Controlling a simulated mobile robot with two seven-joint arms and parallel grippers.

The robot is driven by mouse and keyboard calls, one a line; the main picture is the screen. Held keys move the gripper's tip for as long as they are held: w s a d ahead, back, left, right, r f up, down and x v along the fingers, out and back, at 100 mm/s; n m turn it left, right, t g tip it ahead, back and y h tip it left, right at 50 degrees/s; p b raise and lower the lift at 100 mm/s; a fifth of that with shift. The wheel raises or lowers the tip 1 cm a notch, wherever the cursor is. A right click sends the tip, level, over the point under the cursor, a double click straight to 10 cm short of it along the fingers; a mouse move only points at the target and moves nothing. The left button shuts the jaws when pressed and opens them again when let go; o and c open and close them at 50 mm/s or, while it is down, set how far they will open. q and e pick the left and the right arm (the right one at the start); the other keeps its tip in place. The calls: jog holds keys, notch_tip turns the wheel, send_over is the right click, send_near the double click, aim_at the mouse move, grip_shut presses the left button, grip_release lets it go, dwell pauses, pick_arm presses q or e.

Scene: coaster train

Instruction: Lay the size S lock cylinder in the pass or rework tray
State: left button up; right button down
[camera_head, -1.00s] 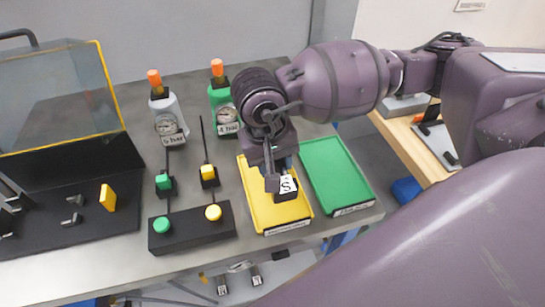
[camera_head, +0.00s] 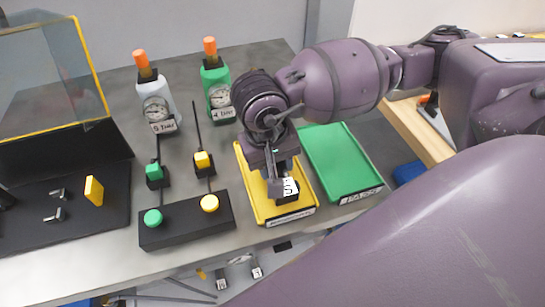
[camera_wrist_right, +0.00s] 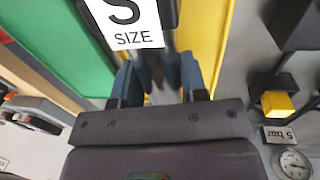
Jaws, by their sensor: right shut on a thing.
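The size S lock cylinder shows as a dark block with a white S label (camera_head: 290,188). Its label also shows large in the right wrist view (camera_wrist_right: 130,22). My right gripper (camera_head: 275,183) is shut on it, pointing down over the front part of the yellow tray (camera_head: 297,215). The gripper's fingers also show in the right wrist view (camera_wrist_right: 157,82). I cannot tell whether the cylinder touches the tray floor. The green tray (camera_head: 340,160) lies just right of the yellow one and looks empty. My left gripper is not in view.
A black box with a green button (camera_head: 153,218) and a yellow button (camera_head: 209,203) stands left of the trays. Two gauge units, grey (camera_head: 157,103) and green (camera_head: 217,90), stand behind. A clear-lidded case (camera_head: 45,80) is at far left.

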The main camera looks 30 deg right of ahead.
jog(key=shift+f+b, duration=0.3)
jog(key=shift+f, duration=0.65)
jog(key=c, duration=0.8)
grip_release()
jog(key=shift+o, duration=1.1)
jog(key=shift+b, duration=0.3)
jog(key=shift+f, duration=0.1)
jog(key=r, duration=0.3)
jog(key=a+r, duration=0.1)
jog(key=r, duration=0.2)
jog(key=r+p, duration=0.1)
jog(key=r, duration=0.2)
jog(key=shift+w+a+r, duration=0.2)
jog(key=shift+a, duration=0.05)
jog(key=shift+a+r, duration=0.1)
jog(key=shift+r, duration=0.6)
